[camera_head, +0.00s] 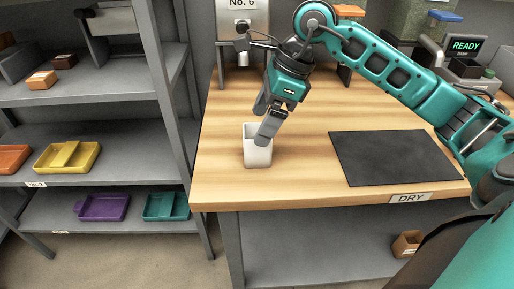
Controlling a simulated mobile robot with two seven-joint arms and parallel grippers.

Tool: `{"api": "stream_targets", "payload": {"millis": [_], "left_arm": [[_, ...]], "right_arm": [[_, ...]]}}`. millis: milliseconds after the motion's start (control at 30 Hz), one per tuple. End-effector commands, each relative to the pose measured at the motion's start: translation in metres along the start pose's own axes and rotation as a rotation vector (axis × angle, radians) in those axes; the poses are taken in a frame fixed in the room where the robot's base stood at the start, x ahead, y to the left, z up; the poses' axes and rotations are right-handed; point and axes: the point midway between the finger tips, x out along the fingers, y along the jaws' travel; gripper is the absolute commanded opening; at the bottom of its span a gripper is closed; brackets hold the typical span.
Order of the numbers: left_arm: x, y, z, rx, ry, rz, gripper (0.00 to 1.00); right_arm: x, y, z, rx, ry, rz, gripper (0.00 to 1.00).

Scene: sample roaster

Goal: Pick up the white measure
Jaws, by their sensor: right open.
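The white measure (257,156) is a small square cup standing upright on the wooden bench near its front left. My right gripper (262,121) reaches in from the right and points down at the measure. Its jaws are open, with one finger over the measure's near right side and the other behind its rim. I cannot tell whether the fingers touch the measure. The gripper hides part of the measure's rim and opening. My left gripper is not in view.
A dark mat (392,157) lies on the bench to the right, above a DRY label (411,198). A grey machine marked No. 6 (243,22) stands at the back. A device showing READY (465,62) is at back right. Grey shelves with coloured trays stand left.

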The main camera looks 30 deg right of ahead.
Motion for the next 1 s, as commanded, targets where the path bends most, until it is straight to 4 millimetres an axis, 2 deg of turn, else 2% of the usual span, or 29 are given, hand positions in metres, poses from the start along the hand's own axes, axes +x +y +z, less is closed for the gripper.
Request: {"api": "stream_targets", "payload": {"millis": [400,700,1000], "left_arm": [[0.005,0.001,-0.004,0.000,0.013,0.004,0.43],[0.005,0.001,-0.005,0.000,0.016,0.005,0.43],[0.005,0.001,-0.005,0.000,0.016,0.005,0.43]], "right_arm": [[0.051,0.006,-0.001,0.000,-0.001,0.003,0.89],[0.054,0.006,-0.001,0.000,0.000,0.000,0.88],[0.054,0.006,-0.001,0.000,0.000,0.000,0.60]]}}
